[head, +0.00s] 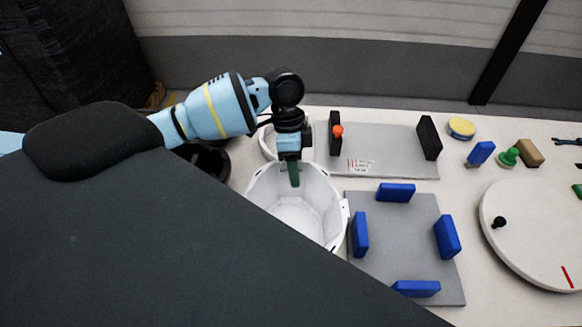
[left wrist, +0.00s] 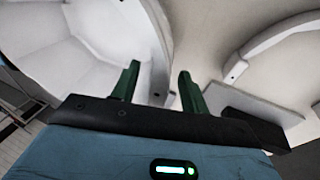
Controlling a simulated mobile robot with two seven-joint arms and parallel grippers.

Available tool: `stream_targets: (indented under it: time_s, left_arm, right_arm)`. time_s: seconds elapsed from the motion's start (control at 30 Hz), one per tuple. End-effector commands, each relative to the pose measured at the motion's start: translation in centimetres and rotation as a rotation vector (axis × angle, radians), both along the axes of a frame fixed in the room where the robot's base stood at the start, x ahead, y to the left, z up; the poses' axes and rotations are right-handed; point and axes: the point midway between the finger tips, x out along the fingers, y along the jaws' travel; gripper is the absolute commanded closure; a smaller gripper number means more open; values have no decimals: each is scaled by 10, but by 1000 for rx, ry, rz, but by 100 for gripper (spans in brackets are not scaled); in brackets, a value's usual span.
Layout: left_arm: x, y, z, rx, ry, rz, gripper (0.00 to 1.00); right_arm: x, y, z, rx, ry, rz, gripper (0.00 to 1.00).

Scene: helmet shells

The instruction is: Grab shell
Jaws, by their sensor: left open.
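A white helmet shell (head: 310,215) lies open side up on the table, with its hollow inside showing. My left gripper (head: 293,174) points down at the shell's far rim, its green fingers seen edge-on in the head view. In the left wrist view the two green fingers (left wrist: 158,88) are apart. The wall of the shell (left wrist: 75,40) runs between them, one finger on the hollow side and the other outside. I cannot tell whether either finger touches the wall. My right gripper is not in view.
A second white curved piece (head: 267,143) stands just behind my left gripper. A grey plate with blue blocks (head: 391,240) is right of the shell. Another grey plate with black blocks (head: 385,145) lies behind it. A round white disc (head: 530,225) is at far right.

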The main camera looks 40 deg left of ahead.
Motion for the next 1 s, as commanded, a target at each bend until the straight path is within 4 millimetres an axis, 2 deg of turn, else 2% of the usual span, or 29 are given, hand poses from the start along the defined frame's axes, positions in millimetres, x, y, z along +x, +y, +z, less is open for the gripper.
stream_targets:
  time_s: [0.2,0.47,0.8,1.0]
  left_arm:
    - [-4,-6,-20,1,-2,-1,55]
    - [-4,-7,-22,1,-3,0,55]
    - [-4,-7,-22,0,-2,0,100]
    - [-4,-7,-21,-1,-3,0,100]
  right_arm:
    - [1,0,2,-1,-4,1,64]
    - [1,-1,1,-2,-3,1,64]
    - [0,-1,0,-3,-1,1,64]
    - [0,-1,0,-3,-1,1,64]
